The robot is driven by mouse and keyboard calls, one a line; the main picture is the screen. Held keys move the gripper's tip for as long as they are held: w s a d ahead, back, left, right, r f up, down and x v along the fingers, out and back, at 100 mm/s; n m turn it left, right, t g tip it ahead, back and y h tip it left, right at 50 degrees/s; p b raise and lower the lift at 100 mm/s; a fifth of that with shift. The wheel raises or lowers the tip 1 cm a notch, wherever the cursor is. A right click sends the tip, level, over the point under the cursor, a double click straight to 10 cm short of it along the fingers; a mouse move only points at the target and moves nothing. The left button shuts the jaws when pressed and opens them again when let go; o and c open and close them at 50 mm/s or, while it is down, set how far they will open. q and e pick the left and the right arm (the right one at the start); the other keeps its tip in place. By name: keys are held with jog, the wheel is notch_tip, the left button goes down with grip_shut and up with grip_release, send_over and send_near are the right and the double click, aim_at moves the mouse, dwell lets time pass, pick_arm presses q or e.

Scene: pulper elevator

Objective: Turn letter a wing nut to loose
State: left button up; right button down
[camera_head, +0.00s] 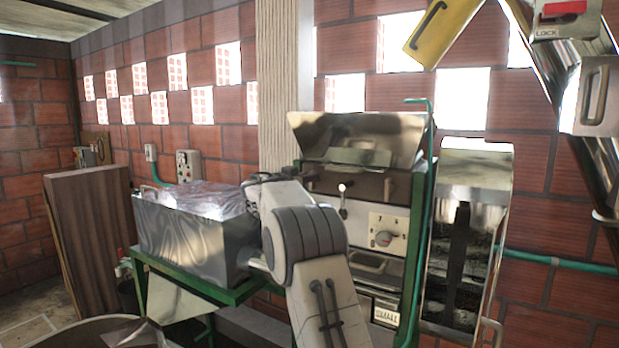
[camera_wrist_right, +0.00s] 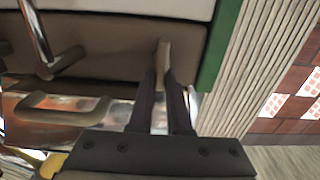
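In the right wrist view, a tan upright piece that looks like the wing nut (camera_wrist_right: 163,58) stands out from a dark panel, close to a green post. My right gripper (camera_wrist_right: 162,78) has its dark fingers close together, one on each side of this piece, and appears shut on it. In the head view my right arm reaches to the left front corner of the machine (camera_head: 365,190). There the right gripper (camera_head: 262,179) shows only in small part, and the wing nut is hidden or too small to make out. No letter is readable. My left gripper is not in view.
A grey metal box (camera_head: 190,240) sits on a green frame beside the machine. A tall metal chute (camera_head: 465,240) stands to its right. In the wrist view a metal lever (camera_wrist_right: 42,45) and a handle (camera_wrist_right: 55,108) lie left of the fingers. A brown board (camera_head: 95,240) leans at left.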

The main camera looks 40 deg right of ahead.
jog(key=shift+f, duration=0.25)
jog(key=n+b, duration=0.2)
jog(key=n, duration=0.4)
jog(key=w+f+n+b, duration=0.1)
jog(key=n+b, duration=0.1)
jog(key=n, duration=0.3)
jog(key=n+b, duration=0.2)
jog(key=n, duration=0.4)
jog(key=shift+w+a+f+n, duration=0.2)
jog(key=shift+f+n, duration=0.1)
jog(key=shift+f, duration=0.1)
dwell(0.3)
jog(key=c, duration=1)
grip_release()
jog(key=shift+c, duration=0.2)
jog(key=shift+o, duration=0.9)
jog(key=shift+r, duration=0.15)
